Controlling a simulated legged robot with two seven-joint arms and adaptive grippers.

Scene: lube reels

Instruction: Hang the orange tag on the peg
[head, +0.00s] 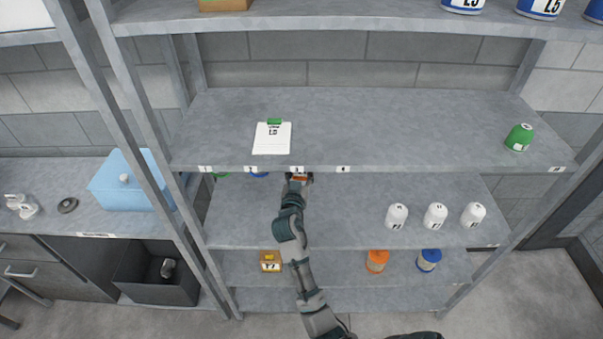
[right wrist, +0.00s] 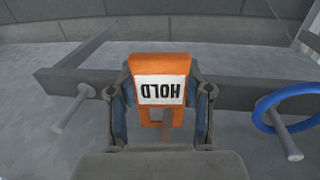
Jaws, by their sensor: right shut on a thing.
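My right gripper (right wrist: 160,95) is shut on the orange tag (right wrist: 160,63), gripping it by its two sides. The tag has a white label reading HOLD, upside down in the right wrist view. In the head view the tag (head: 299,177) is a small orange patch at the gripper, just below the shelf edge by label 3. A grey rod (right wrist: 166,128), perhaps a peg, shows at the opening in the tag's lower end; I cannot tell whether it passes through. Bare peg (right wrist: 73,112) stands to the left in the wrist view. My left gripper is not in view.
A blue ring (right wrist: 290,108) hangs on another peg (right wrist: 286,138) at the right of the wrist view. A clipboard (head: 272,138) lies on the shelf above my gripper. White bottles (head: 435,216) stand on the shelf below, to the right.

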